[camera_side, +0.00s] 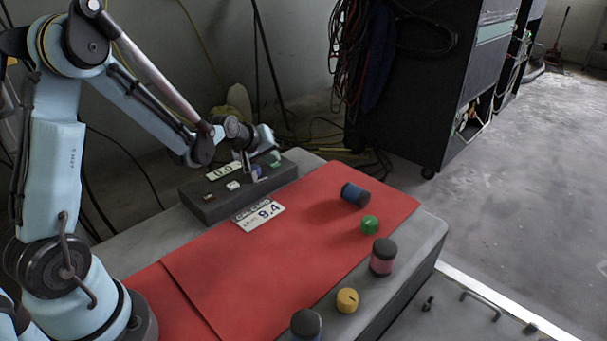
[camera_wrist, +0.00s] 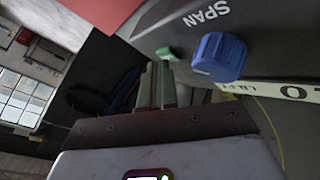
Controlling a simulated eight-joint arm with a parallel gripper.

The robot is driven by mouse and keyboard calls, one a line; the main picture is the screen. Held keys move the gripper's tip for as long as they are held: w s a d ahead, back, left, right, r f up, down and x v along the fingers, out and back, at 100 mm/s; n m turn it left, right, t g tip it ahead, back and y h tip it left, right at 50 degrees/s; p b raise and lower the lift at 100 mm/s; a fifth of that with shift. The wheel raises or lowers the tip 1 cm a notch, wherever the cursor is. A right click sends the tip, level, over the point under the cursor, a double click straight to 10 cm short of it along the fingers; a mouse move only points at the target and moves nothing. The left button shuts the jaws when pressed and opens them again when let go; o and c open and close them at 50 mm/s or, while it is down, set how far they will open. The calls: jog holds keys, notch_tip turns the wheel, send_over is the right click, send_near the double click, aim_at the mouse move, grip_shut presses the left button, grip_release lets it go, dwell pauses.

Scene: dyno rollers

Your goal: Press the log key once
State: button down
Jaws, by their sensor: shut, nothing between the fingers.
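A dark grey console box (camera_side: 290,174) sits at the back of the bench, with a lit readout (camera_side: 223,170) on top. A small green key (camera_wrist: 167,53) shows on its face in the wrist view, beside a blue knob (camera_wrist: 220,57) marked SPAN. I cannot read a "log" label on any key. My gripper (camera_wrist: 160,68) is shut and empty, its fingertips close to the green key; I cannot tell whether they touch it. In the side view my gripper (camera_side: 268,150) is over the right end of the box. A white key (camera_side: 233,185) is on the box's front part.
A card reading 9.4 (camera_side: 259,215) lies before the box on the red mat (camera_side: 250,270). A blue-black roller (camera_side: 355,195), green knob (camera_side: 370,225), pink-black roller (camera_side: 383,257), yellow knob (camera_side: 347,300) and dark roller (camera_side: 306,323) stand to the right and front. The mat's middle is clear.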

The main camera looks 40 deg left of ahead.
aim_at(272, 166)
dwell(0.4)
jog(key=shift+r, duration=0.75)
jog(key=shift+r, duration=2.5)
jog(key=shift+s+d, duration=0.1)
jog(key=shift+d, duration=0.05)
jog(key=s+d+r+m+g+h, duration=0.2)
jog(key=s+d+m, duration=0.9)
jog(key=s+d, duration=0.4)
jog(key=s, duration=0.4)
jog(key=shift+d+r, duration=0.15)
